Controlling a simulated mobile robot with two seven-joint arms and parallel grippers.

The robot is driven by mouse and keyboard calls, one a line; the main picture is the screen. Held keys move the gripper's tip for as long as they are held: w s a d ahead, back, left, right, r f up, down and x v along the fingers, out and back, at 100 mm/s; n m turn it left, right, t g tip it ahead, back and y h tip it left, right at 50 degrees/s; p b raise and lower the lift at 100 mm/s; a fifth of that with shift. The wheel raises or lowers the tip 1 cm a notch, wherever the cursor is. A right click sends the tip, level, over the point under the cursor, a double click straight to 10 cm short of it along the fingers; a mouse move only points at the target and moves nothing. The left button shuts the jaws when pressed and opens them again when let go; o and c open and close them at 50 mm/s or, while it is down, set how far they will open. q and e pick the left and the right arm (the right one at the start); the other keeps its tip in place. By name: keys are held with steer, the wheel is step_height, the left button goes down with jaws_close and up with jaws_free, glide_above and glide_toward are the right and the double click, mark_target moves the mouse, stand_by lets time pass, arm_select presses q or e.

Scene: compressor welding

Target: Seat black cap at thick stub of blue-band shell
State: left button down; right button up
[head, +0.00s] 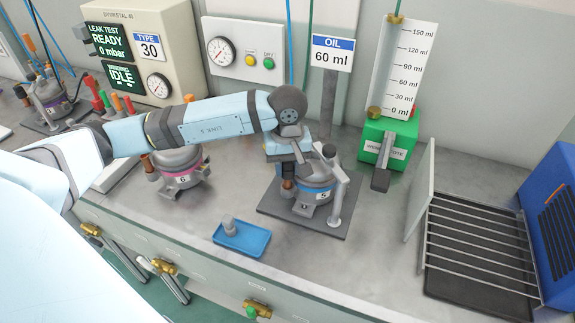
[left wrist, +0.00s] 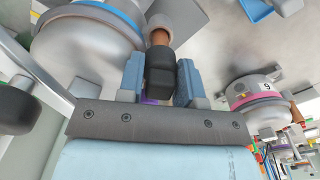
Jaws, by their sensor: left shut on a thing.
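The blue-band shell (head: 318,192), numbered 5, stands upright on a dark plate. Its blue band also shows at the upper left of the left wrist view (left wrist: 100,14). My left gripper (head: 285,165) reaches down at the shell's left side. In the left wrist view its two blue fingers (left wrist: 160,82) are shut on the black cap (left wrist: 160,68). A copper-coloured stub (left wrist: 160,37) lines up with the cap's far end and appears to meet it. How deep the cap sits on it is hidden. My right gripper is not in view.
A blue tray (head: 255,243) with a grey piece (head: 229,226) lies in front. A magenta-band shell (head: 182,172), numbered 6, stands left. A green block (head: 372,150) with a lever and a wire rack (head: 470,240) are to the right. Bench space right of the tray is clear.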

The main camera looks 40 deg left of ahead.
arm_select(q)
steer(key=shift+f+b, duration=0.1)
steer(key=shift+b, duration=0.2)
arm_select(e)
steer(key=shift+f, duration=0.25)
arm_select(q)
steer(key=c, duration=0.7)
jaws_free()
steer(key=shift+s, duration=0.2)
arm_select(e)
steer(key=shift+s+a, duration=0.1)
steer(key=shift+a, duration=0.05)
arm_select(q)
steer(key=shift+d+r, duration=0.1)
steer(key=shift+r, duration=0.5)
steer(key=r, duration=1.3)
steer(key=shift+a+b, duration=0.2)
steer(key=shift+b, duration=0.1)
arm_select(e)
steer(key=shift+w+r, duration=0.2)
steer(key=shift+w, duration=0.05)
arm_select(q)
steer(key=shift+f, duration=0.1)
